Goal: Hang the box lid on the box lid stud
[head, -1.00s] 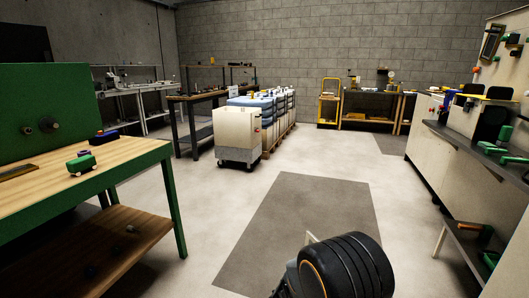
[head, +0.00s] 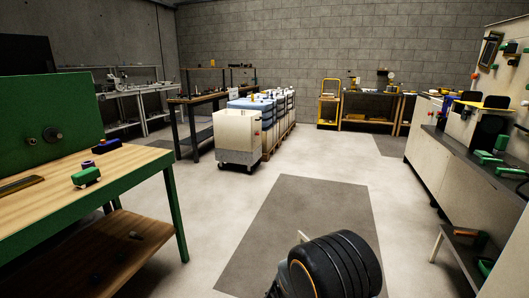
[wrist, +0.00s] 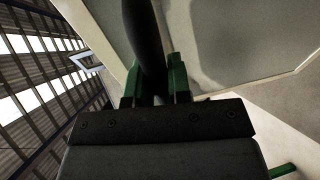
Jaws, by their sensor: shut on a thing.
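In the wrist view, my gripper (wrist: 154,88) has green fingers closed on a dark, rounded, upright thing (wrist: 147,35). It may be part of the box lid, but I cannot tell. A pale flat panel (wrist: 245,35) with a thin edge lies behind the fingers; I cannot tell whether it belongs to the held thing. In the head view my black arm fills the bottom centre and hides the gripper. A small beige piece (head: 302,238) shows beside it. I cannot make out the box lid stud.
A green-framed bench (head: 150,158) with a green panel (head: 50,120) stands at left. A pale wheeled bin (head: 237,138) stands ahead. Cabinets with a dark shelf (head: 460,145) line the right. The floor with its grey mat (head: 300,210) is clear between them.

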